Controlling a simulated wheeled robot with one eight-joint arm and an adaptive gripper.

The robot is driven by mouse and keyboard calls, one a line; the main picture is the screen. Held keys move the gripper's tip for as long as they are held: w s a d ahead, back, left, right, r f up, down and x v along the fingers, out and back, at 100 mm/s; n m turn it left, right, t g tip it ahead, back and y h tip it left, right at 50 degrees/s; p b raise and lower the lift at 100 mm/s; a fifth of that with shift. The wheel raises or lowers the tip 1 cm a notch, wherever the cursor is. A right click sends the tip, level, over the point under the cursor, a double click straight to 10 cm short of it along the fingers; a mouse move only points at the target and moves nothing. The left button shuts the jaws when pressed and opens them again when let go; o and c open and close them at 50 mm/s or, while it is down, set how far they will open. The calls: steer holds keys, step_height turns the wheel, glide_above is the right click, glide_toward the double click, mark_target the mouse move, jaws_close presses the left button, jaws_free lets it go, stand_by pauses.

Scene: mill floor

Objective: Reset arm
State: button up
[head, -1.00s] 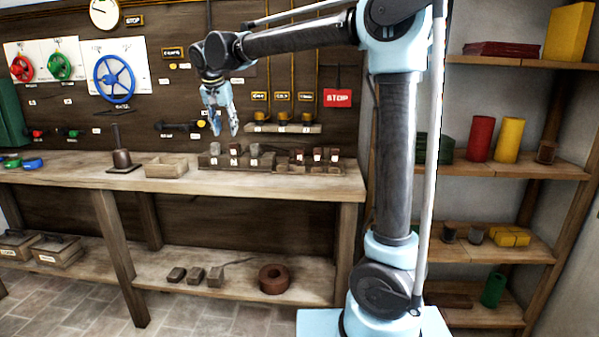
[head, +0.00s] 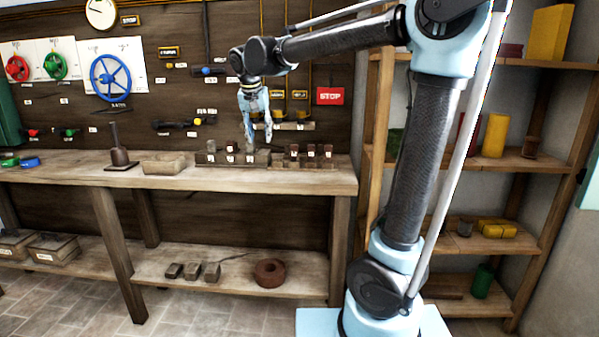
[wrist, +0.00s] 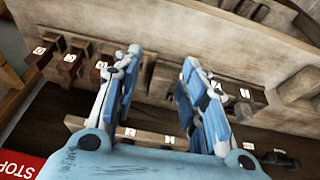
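My gripper (head: 260,138) hangs from my raised arm, pointing down above the back of the workbench (head: 200,182). In the wrist view my gripper (wrist: 158,75) has its two blue fingers spread apart, with nothing held between them. Below it in the head view are a block rack (head: 240,162) and, to its right, several dark labelled blocks (head: 310,152). In the wrist view dark red labelled blocks (wrist: 68,63) are left of the fingers, and other labelled blocks (wrist: 235,92) are to the right.
The wall behind has valve wheels (head: 110,78) and a red STOP sign (head: 330,96). A shelf unit (head: 480,160) stands at the right.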

steer(key=s+d+f, duration=0.3)
steer(key=d, duration=0.4)
steer(key=s+d+f+g, duration=0.1)
steer(key=s+d+f, duration=0.25)
steer(key=d, duration=0.45)
steer(key=s+d+f, duration=0.3)
steer(key=s+d, duration=0.1)
steer(key=d, duration=0.3)
steer(key=s+d+f, duration=0.5)
steer(key=s+f, duration=0.2)
steer(key=f, duration=0.1)
steer(key=s+d+f, duration=0.5)
steer(key=s+f, duration=0.3)
steer(key=shift+s+d+f+n+g+y, duration=0.15)
steer(key=shift+s+f+n+g+y, duration=0.15)
steer(key=shift+f+n, duration=0.1)
steer(key=shift+w+f, duration=0.2)
steer(key=shift+w, duration=0.35)
